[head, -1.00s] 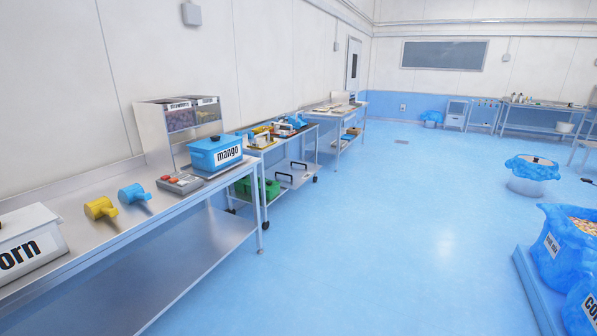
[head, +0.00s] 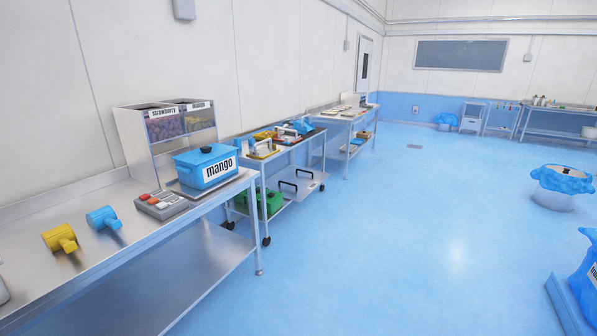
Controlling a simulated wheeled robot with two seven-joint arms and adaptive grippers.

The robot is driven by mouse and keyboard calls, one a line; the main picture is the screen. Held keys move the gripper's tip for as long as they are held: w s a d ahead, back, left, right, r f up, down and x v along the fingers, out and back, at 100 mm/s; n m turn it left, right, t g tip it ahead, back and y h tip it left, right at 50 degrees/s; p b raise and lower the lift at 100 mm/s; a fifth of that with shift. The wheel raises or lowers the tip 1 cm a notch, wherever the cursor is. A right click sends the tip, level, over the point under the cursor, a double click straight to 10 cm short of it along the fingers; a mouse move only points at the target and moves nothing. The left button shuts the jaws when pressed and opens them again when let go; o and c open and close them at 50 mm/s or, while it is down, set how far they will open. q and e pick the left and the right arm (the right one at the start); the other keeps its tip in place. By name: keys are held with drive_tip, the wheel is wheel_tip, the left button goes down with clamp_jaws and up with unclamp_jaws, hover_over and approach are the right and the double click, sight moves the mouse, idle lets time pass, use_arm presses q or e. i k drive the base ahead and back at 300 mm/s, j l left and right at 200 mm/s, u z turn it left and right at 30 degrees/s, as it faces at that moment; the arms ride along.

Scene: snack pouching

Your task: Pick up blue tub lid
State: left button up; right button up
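A blue tub (head: 206,173) with a "mango" label stands on the steel table at the left, on what looks like a flat scale plate. Its blue lid (head: 205,153) sits on top, with a small raised knob in the middle. Neither of my grippers shows in the head view.
The steel table (head: 150,266) runs along the left wall. A yellow scoop (head: 60,238), a blue scoop (head: 103,218) and a grey button box (head: 161,204) lie on it. A bin unit (head: 139,147) stands behind the tub. A cart (head: 283,155) is beyond.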

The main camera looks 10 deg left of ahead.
sight(199, 155)
drive_tip(key=i+u, duration=0.3)
drive_tip(key=i+l+u, duration=0.25)
drive_tip(key=i, duration=0.25)
drive_tip(key=i+l+u, duration=0.15)
drive_tip(key=u, duration=0.3)
drive_tip(key=i+l+u, duration=0.3)
drive_tip(key=u, duration=0.15)
drive_tip(key=i+l+u, duration=0.2)
drive_tip(key=l+u, duration=0.25)
drive_tip(key=i+l+u, duration=0.15)
drive_tip(key=u, duration=0.25)
drive_tip(key=i+l+u, duration=0.1)
drive_tip(key=l+u, duration=0.3)
drive_tip(key=l, duration=0.2)
drive_tip(key=l+u, duration=0.4)
drive_tip(key=l, duration=0.2)
drive_tip(key=k+l+u, duration=0.2)
drive_tip(key=l, duration=0.45)
drive_tip(key=i, duration=0.1)
